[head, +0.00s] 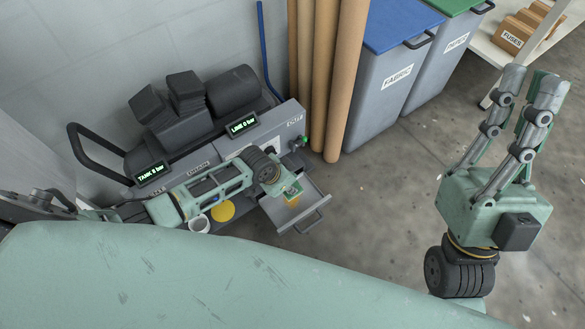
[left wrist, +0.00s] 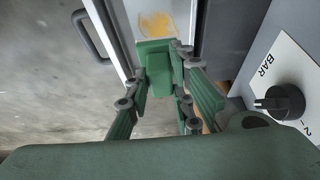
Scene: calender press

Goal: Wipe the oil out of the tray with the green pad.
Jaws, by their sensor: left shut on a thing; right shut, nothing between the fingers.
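The tray (head: 316,197) is a grey drawer pulled out from the front of the press, with a bar handle at its front. An orange-yellow oil patch (left wrist: 157,24) shows on its pale floor in the left wrist view. My left gripper (head: 288,187) is over the tray, shut on the green pad (left wrist: 154,55), which sits close beside the oil in that view. Whether the pad touches the tray floor, I cannot tell. The gripper hides part of the tray in the head view. My right gripper (head: 534,85) is shut and empty, raised at the right, away from the press.
A pressure knob (left wrist: 279,101) is on the panel beside the tray. A white cup (head: 199,223) and a yellow disc (head: 223,211) are left of the tray. Brown rolls (head: 336,80) and a fabric bin (head: 385,85) stand behind. Floor right of the tray is clear.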

